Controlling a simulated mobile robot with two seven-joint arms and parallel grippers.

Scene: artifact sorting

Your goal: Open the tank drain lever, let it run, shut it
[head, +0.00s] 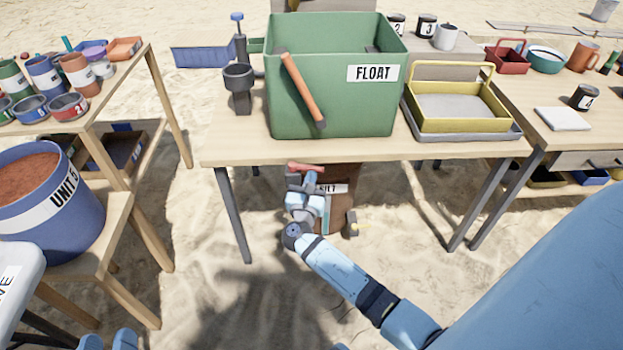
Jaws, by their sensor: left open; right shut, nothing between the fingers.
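The green tank (330,112), labelled FLOAT, stands on the middle table. A short red lever (304,167), which looks like the drain lever, shows just below the table's front edge under the tank. It lies roughly crosswise. My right gripper (310,180) is shut and empty just below the lever; I cannot tell if it touches. A brown bucket (341,210) with a partly hidden SILT label stands behind my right gripper, under the table. The drain outlet and any flow are hidden. Blue parts of mine show at the bottom left edge, but my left gripper is not visible.
An orange-brown handle (303,90) leans over the tank's front rim. A yellow tray (460,118) stands right of the tank on the middle table (235,150). The table's legs flank my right arm. A blue UNIT 5 bucket (85,225) stands at left. Sand in front is clear.

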